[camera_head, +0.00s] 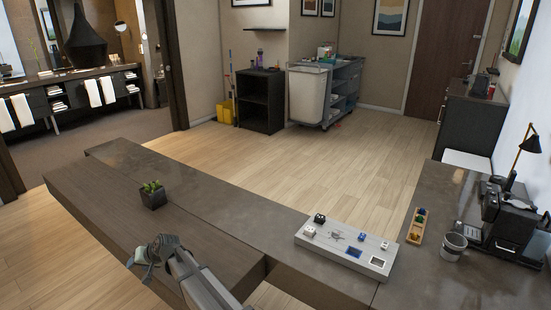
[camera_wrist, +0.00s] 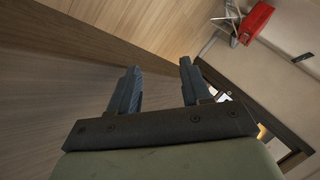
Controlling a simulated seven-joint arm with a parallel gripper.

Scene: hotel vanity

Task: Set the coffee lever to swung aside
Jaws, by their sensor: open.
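The black coffee machine (camera_head: 508,222) stands on the grey counter at the far right of the head view. Its lever is too small and dark to make out clearly. A grey-white cup (camera_head: 453,246) stands on the counter just left of the machine. My gripper (camera_head: 141,257) is at the lower left of the head view, over the wooden bench top and far from the coffee machine. In the wrist view the two dark fingers (camera_wrist: 157,86) are apart with nothing between them.
A potted plant (camera_head: 152,195) stands near my gripper. A white board with small blocks (camera_head: 345,249) and a wooden tray (camera_head: 417,226) lie between my gripper and the machine. A black lamp (camera_head: 522,155) rises behind the machine.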

